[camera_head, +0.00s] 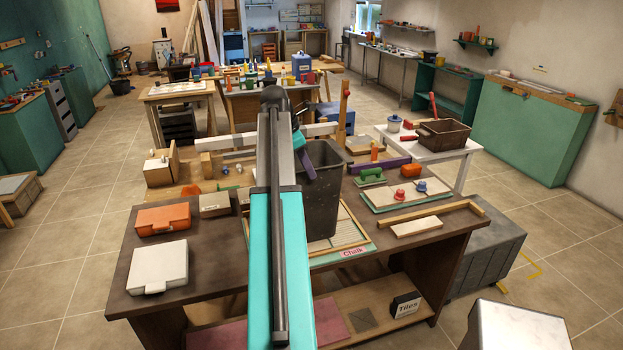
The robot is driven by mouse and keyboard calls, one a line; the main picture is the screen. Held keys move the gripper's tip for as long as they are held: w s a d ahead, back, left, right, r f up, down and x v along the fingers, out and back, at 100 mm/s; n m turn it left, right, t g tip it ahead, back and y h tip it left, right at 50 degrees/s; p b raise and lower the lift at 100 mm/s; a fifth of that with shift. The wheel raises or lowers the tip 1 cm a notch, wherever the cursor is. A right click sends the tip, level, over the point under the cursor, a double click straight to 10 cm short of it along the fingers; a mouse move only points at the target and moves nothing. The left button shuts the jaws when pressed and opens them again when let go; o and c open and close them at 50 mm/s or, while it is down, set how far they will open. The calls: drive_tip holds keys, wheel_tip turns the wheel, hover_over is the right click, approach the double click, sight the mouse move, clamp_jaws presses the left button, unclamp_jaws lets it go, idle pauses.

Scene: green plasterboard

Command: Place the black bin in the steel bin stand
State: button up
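The black bin (324,192) is a dark, open-topped, tapered tub. It stands upright on the brown workbench, on or just behind a wood-framed board, right of my arm. My arm reaches forward over the bench and hides the bin's left side. My gripper (304,158) is at the bin's upper left rim, mostly hidden behind the arm's end. A purple part shows there against the rim. Whether the fingers are open or closed on the rim cannot be told. I cannot pick out the steel bin stand for sure.
An orange case (163,219) and a white case (158,267) lie on the bench's left. A green board (405,196) with small items and a wooden strip (432,212) lie on its right. A grey chest (492,262) stands on the floor at right. Open tiled floor lies on both sides.

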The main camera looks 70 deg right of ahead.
drive_tip(key=shift+b+v, duration=0.95)
drive_tip(key=shift+v, duration=2)
drive_tip(key=shift+o, duration=0.5)
